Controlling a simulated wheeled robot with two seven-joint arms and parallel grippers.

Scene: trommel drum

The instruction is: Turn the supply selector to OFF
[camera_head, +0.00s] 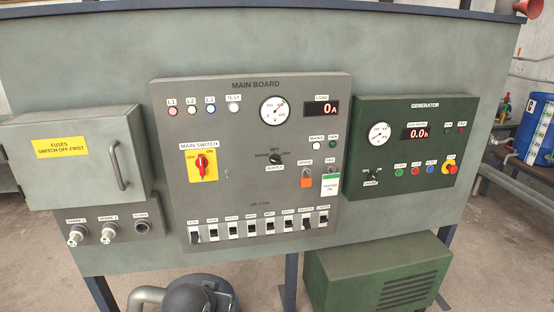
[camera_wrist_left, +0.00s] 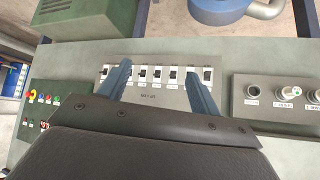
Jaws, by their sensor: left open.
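The supply selector (camera_head: 275,159) is a small black knob at the middle of the grey main board (camera_head: 235,92), with its label below it. Small position marks sit above and to its sides; its pointer is too small to read surely. My left gripper (camera_wrist_left: 156,64) shows only in the left wrist view. Its two blue-grey fingers are apart with nothing between them. Beyond them lies the row of breaker switches (camera_wrist_left: 158,73). The selector is not visible in that view. My right gripper is in neither view.
The main switch (camera_head: 203,167) is a red handle on a yellow plate, left of the selector. The green generator panel (camera_head: 411,150) stands further right; a grey fuse box (camera_head: 70,155) protrudes at left.

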